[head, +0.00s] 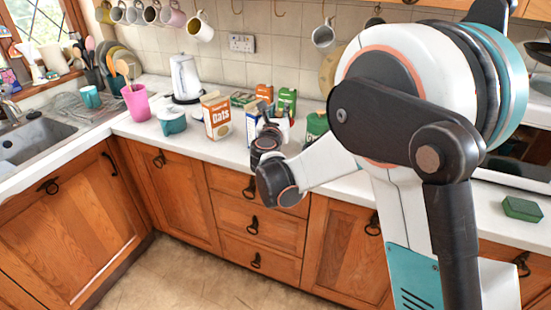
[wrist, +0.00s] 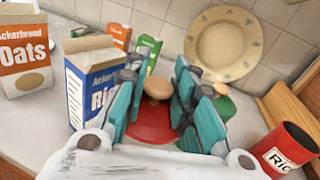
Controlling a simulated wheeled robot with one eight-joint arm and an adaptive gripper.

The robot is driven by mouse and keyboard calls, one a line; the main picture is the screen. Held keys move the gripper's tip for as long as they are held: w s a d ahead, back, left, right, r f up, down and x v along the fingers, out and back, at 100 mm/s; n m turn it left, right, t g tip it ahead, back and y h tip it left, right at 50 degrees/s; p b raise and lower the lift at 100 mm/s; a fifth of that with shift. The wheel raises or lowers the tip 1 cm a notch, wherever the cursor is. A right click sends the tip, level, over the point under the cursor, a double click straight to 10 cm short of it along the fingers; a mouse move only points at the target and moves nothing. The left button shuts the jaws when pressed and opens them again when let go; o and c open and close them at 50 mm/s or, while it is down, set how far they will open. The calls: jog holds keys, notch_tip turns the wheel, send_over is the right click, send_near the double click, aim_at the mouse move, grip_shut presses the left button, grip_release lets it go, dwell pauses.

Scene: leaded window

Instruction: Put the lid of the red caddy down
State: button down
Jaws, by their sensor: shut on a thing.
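In the wrist view a red lid (wrist: 152,122) with a round wooden knob (wrist: 158,86) is between the teal fingers of my gripper (wrist: 158,74). My gripper is shut on the lid; its exact contact and height above the counter are hard to tell. In the head view my gripper (head: 268,128) is over the counter, partly hidden by my arm; the lid and caddy cannot be made out there.
A blue rice box (wrist: 92,88) stands close left of the fingers. A plate (wrist: 226,48) leans on the wall. A green sponge (head: 521,208) lies on clear counter at right.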

notch_tip(320, 180, down, 15)
jog(key=b, duration=0.5)
jog(key=shift+r, duration=0.2)
jog(key=c, duration=1.3)
grip_release()
jog(key=shift+c, duration=0.2)
jog(key=s+a+p, duration=0.1)
jog(key=s+p, duration=0.2)
jog(key=s, duration=0.9)
jog(key=shift+r+p, duration=0.3)
